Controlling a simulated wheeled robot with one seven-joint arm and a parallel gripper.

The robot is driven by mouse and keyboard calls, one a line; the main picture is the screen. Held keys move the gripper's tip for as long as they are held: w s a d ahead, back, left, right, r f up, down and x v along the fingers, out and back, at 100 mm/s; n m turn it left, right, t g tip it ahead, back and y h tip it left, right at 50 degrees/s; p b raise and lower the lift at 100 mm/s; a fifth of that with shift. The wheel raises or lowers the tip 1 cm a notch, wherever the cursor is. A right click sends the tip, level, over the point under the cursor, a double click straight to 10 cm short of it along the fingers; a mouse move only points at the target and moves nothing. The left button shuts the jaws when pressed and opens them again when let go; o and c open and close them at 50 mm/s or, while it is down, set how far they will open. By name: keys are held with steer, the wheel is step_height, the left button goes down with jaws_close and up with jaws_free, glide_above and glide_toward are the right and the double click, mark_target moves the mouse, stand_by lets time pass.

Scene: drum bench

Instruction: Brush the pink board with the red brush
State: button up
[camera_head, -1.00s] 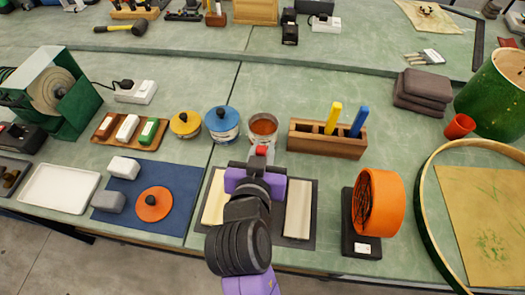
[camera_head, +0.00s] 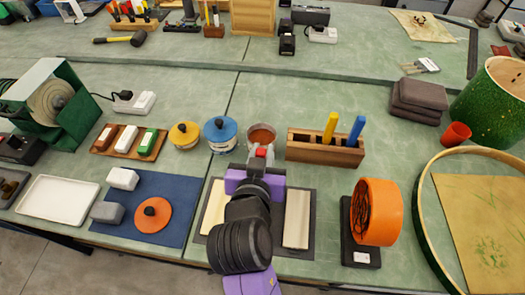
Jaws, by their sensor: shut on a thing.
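My gripper (camera_head: 257,172), purple and black, is over the dark mat (camera_head: 310,221) at the front of the bench. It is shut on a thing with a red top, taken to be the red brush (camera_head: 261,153). Its bristle end is hidden by my gripper. A cream board (camera_head: 214,207) shows left of my arm and a pale board (camera_head: 297,219) shows right of it, both on the mat. No pink board is clearly visible; the middle of the mat is hidden behind my arm. I cannot tell whether the brush touches a board.
A pot of orange-brown stuff (camera_head: 261,136) stands just behind my gripper. A wooden holder (camera_head: 305,151) with yellow and blue handles is behind right. An orange fan-like drum (camera_head: 378,212) stands right. A blue mat (camera_head: 180,187) with a knobbed orange disc (camera_head: 152,216) lies left.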

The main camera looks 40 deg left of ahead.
step_height(320, 180, up, 5)
steer(key=p, duration=0.4)
steer(key=shift+r, duration=0.2)
stand_by(0.5)
